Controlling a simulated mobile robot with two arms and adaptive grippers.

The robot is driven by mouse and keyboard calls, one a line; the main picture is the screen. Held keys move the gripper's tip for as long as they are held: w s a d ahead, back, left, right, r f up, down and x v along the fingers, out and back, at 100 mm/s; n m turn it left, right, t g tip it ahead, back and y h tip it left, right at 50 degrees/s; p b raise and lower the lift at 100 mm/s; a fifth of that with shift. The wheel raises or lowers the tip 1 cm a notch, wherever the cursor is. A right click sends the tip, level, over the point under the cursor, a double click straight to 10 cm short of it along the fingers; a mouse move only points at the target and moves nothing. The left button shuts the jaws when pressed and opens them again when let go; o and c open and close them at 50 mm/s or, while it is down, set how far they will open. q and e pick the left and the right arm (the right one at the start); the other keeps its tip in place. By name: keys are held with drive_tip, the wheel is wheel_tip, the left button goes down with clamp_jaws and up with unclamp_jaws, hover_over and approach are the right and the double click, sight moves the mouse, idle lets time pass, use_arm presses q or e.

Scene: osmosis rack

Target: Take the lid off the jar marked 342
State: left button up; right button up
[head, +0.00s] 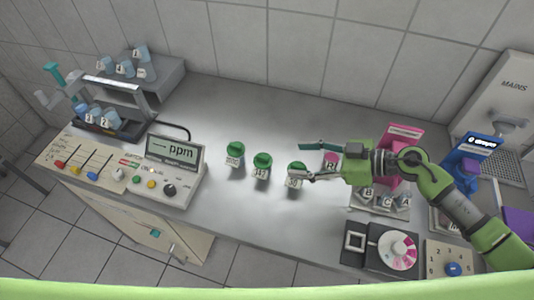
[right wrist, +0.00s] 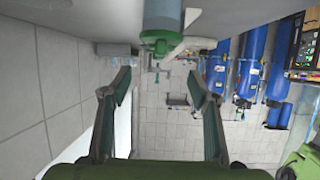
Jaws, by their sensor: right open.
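The jar marked 342 (head: 262,172) stands on the steel bench in the head view, the middle one of three jars with green lids. Its green lid (head: 263,159) is on. My right gripper (head: 302,160) is open, fingers pointing left, to the right of this jar and apart from it. Its near finger overlaps the rightmost green-lidded jar (head: 295,183) in the picture; I cannot tell whether they touch. In the right wrist view, the open fingers (right wrist: 161,85) have nothing between them. A green-ended cylinder (right wrist: 172,20) shows at the top, its label unreadable. My left gripper is not in view.
The third green-lidded jar (head: 235,150) stands left of 342. A pink-topped item (head: 331,158) is just beyond the right gripper's fingers. The ppm meter (head: 173,152) stands to the left. A pink stand (head: 403,133) and a dial device (head: 397,248) are at right. The bench behind the jars is clear.

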sight(269, 158)
drive_tip(key=x, duration=0.5)
drive_tip(key=shift+s+a+r+p, duration=0.1)
drive_tip(key=shift+s+r+p, duration=0.05)
drive_tip(key=shift+r+p, duration=0.15)
drive_tip(key=shift+w+a+f, duration=0.2)
drive_tip(key=shift+w+f, duration=0.1)
drive_tip(key=shift+f, duration=0.05)
drive_tip(key=shift+w+a+p, duration=0.1)
drive_tip(key=shift+a+p, duration=0.2)
drive_tip(key=shift+a, duration=0.05)
drive_tip(key=p+x, duration=0.1)
drive_tip(key=x, duration=0.2)
drive_tip(key=shift+a, duration=0.35)
drive_tip(key=shift+w+a+f, duration=0.25)
drive_tip(key=shift+a+f, duration=0.05)
drive_tip(key=shift+f, duration=0.05)
drive_tip(key=shift+d, duration=0.1)
drive_tip(key=c, duration=0.8)
